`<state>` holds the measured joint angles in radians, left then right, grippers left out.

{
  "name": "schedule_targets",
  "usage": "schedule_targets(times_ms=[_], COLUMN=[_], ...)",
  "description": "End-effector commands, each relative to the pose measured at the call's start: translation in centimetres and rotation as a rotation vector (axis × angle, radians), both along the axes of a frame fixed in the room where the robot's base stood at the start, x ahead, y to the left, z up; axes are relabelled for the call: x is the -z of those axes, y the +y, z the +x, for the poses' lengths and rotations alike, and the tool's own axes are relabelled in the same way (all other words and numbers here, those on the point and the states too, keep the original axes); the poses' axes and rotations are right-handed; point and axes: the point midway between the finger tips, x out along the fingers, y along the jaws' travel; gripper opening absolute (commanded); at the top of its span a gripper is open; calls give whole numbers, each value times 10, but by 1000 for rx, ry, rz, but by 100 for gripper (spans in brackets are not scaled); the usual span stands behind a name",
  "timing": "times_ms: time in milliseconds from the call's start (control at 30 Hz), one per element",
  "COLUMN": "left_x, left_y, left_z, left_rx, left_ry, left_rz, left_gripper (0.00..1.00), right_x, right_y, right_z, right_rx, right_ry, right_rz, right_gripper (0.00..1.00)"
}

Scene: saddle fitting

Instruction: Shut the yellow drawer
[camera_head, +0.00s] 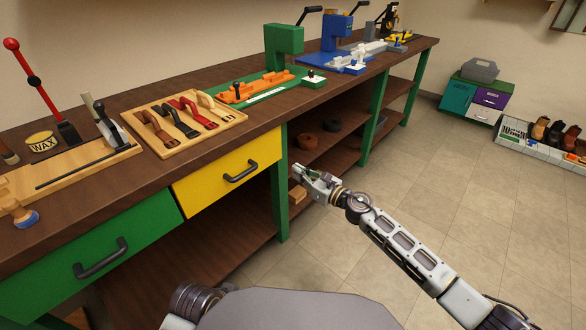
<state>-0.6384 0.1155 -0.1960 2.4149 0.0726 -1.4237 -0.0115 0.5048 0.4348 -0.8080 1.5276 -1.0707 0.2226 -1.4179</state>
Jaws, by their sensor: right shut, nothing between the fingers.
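The yellow drawer (215,181) is in the workbench, right of the green drawer, with a dark bar handle (241,171) on its front. Its front looks about level with the bench front; I cannot tell whether a small gap remains. My right gripper (298,184) is shut and empty. It appears to the right of the yellow drawer, past the green bench leg, and apart from the handle. My left gripper is out of view.
The green drawer (60,268) has a similar handle. A green leg (280,205) stands beside the yellow drawer. The bench top carries a wooden tool tray (163,153), a green press (284,45) and a blue press (335,32). The tiled floor (440,180) at right is clear.

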Motion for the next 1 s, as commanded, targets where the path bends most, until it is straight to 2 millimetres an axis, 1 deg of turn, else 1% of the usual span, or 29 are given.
schedule_targets(times_ms=[100,233,767,1000], left_x=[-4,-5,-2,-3], left_y=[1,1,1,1], left_z=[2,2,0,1], left_rx=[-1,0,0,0], left_ry=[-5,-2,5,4], left_rz=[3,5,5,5], left_gripper=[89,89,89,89], right_x=[0,-1,0,0], right_y=[-6,-9,-10,-10], right_z=[-5,-7,-8,-7], right_rx=[0,0,0,2], right_ry=[1,-1,1,55], right_rz=[-1,1,1,44], right_gripper=[0,0,0,0])
